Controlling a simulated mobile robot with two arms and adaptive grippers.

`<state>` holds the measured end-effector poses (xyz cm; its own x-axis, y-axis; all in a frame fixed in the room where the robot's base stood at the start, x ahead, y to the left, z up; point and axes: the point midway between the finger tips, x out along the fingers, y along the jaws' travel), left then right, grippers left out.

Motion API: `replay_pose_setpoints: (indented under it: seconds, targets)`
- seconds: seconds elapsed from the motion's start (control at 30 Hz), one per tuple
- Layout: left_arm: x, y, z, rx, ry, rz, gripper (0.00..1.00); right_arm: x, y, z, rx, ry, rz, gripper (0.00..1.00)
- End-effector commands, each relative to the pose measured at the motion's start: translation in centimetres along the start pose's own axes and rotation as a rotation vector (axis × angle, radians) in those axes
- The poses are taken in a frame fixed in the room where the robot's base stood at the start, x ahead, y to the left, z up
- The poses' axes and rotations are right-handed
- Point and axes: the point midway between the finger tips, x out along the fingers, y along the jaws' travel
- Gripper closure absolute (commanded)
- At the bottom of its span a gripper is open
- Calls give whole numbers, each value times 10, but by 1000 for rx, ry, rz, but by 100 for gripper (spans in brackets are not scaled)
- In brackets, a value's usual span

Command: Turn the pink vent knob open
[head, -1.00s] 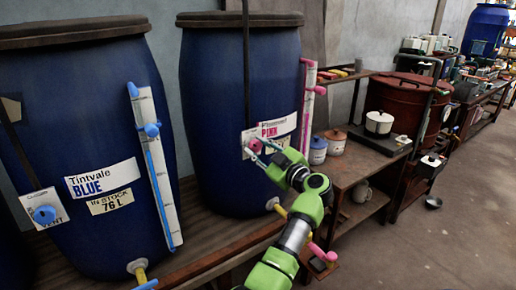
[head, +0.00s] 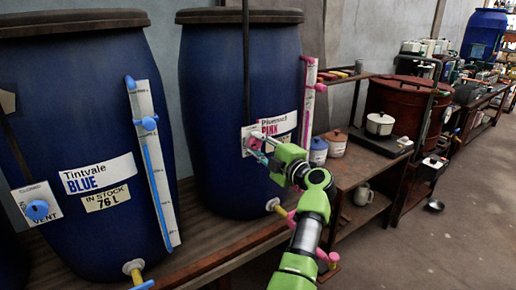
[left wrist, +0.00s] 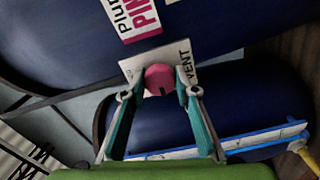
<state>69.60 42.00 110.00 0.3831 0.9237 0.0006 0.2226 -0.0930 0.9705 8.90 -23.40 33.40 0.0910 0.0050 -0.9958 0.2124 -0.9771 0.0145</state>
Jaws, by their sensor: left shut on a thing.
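The pink vent knob (left wrist: 160,79) sits on a white plate marked VENT (left wrist: 183,62) on the pink vat (left wrist: 240,25). It has a dark mark on its lower edge. In the head view the knob (head: 253,142) is small and partly covered by my gripper. My left gripper (head: 260,153) reaches the vat front from the lower right. In the left wrist view its teal fingers (left wrist: 165,93) lie on either side of the knob, shut on it. My right gripper is in neither view.
The blue vat (head: 75,120) stands to the left with its own blue vent knob (head: 37,210). A pink-fitted level gauge (head: 308,100) is right of the knob. A pink tap handle (head: 327,258) is low beside my arm. A wooden shelf (head: 355,170) stands to the right.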

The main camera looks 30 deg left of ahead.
Motion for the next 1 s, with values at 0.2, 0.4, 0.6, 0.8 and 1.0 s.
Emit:
replay_pose_setpoints:
  seconds: [0.2,0.4,0.6,0.8,1.0]
  targets:
    - [0,-2,0,-32,0,-5,93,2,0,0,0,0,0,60]
    - [0,-2,0,-36,0,-5,93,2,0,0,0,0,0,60]
    - [0,-3,0,-35,0,-6,70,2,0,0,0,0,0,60]
    - [0,-2,0,-35,0,-4,55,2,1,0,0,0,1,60]
    - [0,-1,0,-34,0,-2,55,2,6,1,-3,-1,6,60]
